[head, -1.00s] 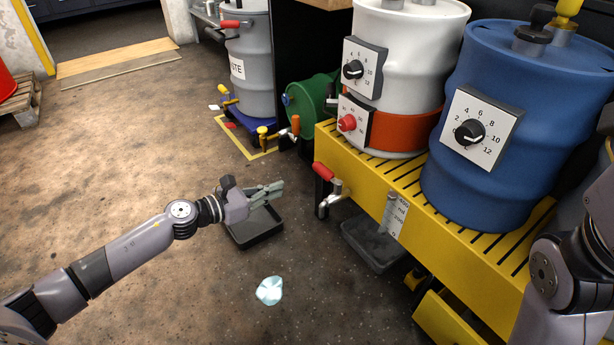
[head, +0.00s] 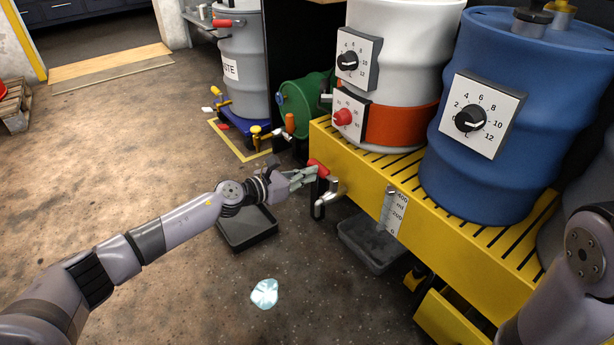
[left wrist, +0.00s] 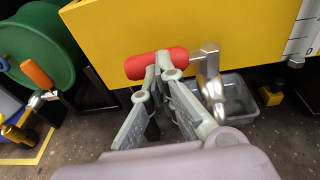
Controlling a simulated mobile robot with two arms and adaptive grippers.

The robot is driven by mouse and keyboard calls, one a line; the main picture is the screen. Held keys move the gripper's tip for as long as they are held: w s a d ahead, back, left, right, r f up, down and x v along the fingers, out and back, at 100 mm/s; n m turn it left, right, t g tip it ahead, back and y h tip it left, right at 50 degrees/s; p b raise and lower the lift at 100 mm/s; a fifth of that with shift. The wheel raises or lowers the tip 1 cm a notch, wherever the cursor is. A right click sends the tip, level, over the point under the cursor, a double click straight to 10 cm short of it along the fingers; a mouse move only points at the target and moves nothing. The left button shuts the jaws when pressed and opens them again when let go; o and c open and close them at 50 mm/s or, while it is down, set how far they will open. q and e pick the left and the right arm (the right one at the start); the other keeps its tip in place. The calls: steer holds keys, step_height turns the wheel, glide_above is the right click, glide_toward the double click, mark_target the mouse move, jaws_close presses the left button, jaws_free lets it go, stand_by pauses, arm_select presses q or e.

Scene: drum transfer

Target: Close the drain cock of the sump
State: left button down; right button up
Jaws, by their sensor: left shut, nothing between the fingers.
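The sump (head: 440,245) is the yellow slatted box under the drums. Its drain cock (head: 328,192) has a metal body and a red handle (head: 318,169) at the sump's left end. In the left wrist view the red handle (left wrist: 150,65) lies sideways, left of the metal spout (left wrist: 211,80). My left gripper (head: 311,175) is shut and empty, its fingertips at the red handle. In the left wrist view the fingertips (left wrist: 161,78) overlap the handle's lower edge; I cannot tell whether they touch it. My right gripper is out of view.
A black tray (head: 247,236) lies on the floor below my left forearm, and a grey bin (head: 375,250) stands under the sump. A pale puddle (head: 264,293) is on the floor. A white-and-orange drum (head: 405,60) and blue drum (head: 480,165) stand on the sump.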

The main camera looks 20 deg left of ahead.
arm_select(q)
steer(key=shift+w+d, duration=0.1)
steer(key=shift+w+r, duration=0.1)
steer(key=shift+w, duration=0.25)
stand_by(0.4)
